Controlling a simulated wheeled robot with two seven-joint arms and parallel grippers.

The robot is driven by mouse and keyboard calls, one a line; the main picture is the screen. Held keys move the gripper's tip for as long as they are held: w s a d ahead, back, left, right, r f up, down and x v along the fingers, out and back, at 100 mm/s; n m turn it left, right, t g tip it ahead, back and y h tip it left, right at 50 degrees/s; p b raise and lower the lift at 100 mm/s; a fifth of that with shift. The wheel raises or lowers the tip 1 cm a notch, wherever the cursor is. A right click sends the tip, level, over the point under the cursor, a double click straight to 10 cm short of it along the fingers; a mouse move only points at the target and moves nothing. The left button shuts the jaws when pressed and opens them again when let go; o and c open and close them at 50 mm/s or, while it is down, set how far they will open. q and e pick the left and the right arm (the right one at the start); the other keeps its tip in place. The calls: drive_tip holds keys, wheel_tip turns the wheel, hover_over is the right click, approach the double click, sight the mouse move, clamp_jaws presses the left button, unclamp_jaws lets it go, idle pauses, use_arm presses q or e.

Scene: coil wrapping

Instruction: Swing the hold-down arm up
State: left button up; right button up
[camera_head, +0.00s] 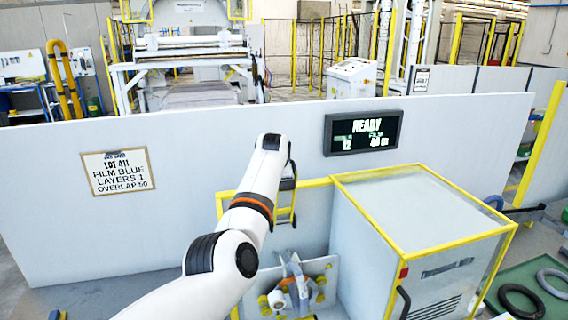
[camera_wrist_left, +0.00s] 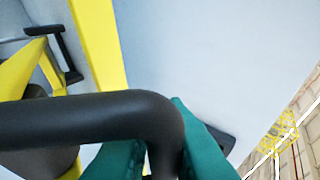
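My left arm comes in from the bottom left in the head view and bends down at its wrist, behind the yellow-framed cabinet's left side. My left gripper (camera_wrist_left: 160,150) has two teal fingers close on either side of a bent black handle bar (camera_wrist_left: 85,118) in the left wrist view. The fingers look closed against the bar near its bend. Their tips are partly hidden by it. In the head view, yellow bars (camera_head: 225,203) stand beside the wrist, but I cannot clearly make out the hold-down arm there. My right gripper is not in view.
A yellow-edged cabinet (camera_head: 420,205) stands right of my left arm. A plate with yellow rollers (camera_head: 325,275) is low beside it. A white partition (camera_head: 210,210) runs behind, with a READY display (camera_head: 362,132) and a lot sign (camera_head: 118,171).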

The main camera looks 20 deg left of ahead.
use_arm(q)
drive_tip(key=shift+o, duration=1.4)
drive_tip(key=shift+f, duration=0.45)
drive_tip(key=shift+o, duration=0.3)
drive_tip(key=shift+w+a, duration=0.2)
drive_tip(key=shift+w, duration=0.05)
drive_tip(key=shift+r, duration=0.1)
drive_tip(key=b+v, duration=0.5)
drive_tip(key=v, duration=0.7)
drive_tip(key=shift+b, duration=0.3)
